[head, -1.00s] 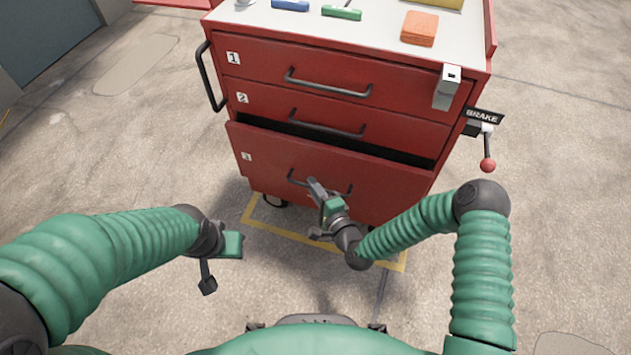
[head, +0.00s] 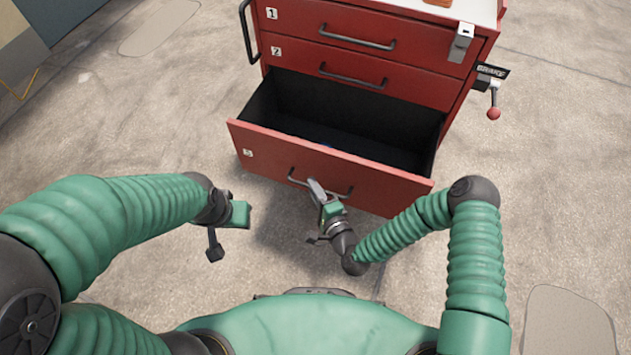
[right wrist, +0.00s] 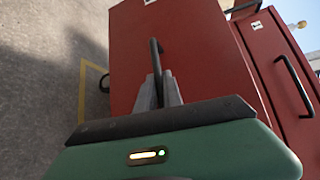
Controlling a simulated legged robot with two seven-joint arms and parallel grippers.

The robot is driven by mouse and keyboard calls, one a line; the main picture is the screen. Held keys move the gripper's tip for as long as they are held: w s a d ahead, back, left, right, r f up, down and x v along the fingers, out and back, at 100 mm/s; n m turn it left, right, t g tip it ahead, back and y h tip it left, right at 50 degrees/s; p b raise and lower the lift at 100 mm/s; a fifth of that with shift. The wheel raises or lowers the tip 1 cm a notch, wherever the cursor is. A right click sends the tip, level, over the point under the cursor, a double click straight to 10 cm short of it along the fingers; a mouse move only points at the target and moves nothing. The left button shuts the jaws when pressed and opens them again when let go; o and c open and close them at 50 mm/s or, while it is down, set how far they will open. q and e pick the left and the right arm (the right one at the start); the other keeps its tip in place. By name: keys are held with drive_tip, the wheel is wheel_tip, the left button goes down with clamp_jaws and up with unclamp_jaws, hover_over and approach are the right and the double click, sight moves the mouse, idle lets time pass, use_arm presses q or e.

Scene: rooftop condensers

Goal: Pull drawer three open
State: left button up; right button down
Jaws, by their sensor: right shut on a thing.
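Drawer three (head: 290,160) is the lowest drawer of the red cabinet, labelled 3. It stands well out from the cabinet and its dark inside shows. Its dark bar handle (head: 345,192) is on the front; it also shows in the right wrist view (right wrist: 155,58). My right gripper (head: 316,190) is shut on this handle; in the right wrist view its fingers (right wrist: 158,90) close around the bar. My left gripper (head: 225,230) hangs at the left, clear of the cabinet and empty, its two fingers apart.
Drawers one (head: 345,38) and two (head: 350,78) above are closed. A brake lever with a red knob (head: 493,113) sticks out at the cabinet's right side. A metal latch (head: 461,42) sits at the top right corner. The concrete floor (head: 130,110) at the left is clear.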

drive_tip(key=shift+s+f, duration=0.2)
drive_tip(key=shift+f, duration=0.05)
drive_tip(key=c, duration=1.5)
unclamp_jaws()
drive_tip(key=shift+w, duration=0.1)
drive_tip(key=shift+r, duration=0.1)
drive_tip(key=p+v, duration=0.5)
drive_tip(key=v, duration=1.1)
drive_tip(key=shift+s+d, duration=0.15)
drive_tip(key=shift+s, duration=0.25)
